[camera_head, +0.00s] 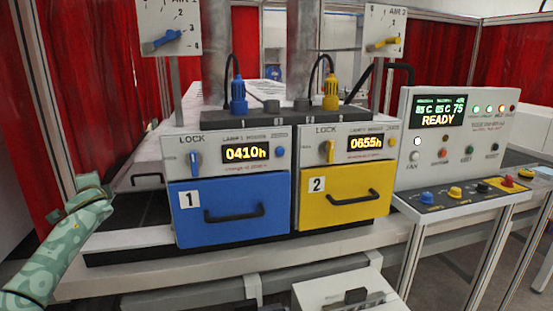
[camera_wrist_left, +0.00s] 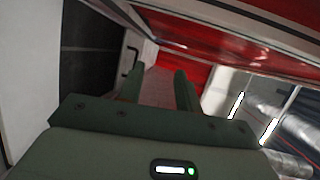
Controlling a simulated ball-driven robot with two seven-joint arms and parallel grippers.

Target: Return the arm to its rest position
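My left arm (camera_head: 50,245), patterned in pale green, comes in from the lower left in the head view. It slants up to the left gripper (camera_head: 90,188), which is in front of the red curtain and left of the blue drawer, apart from it. The fingertips are hard to make out there. In the left wrist view the two dark fingers of the left gripper (camera_wrist_left: 156,85) stand apart with nothing between them. My right arm and gripper are in neither view.
A machine with a blue drawer (camera_head: 232,210) and a yellow drawer (camera_head: 343,197), both shut, fills the middle. A control panel (camera_head: 440,130) showing READY stands at the right. A metal post (camera_head: 45,100) rises behind my left arm. A white box (camera_head: 340,291) is at the front.

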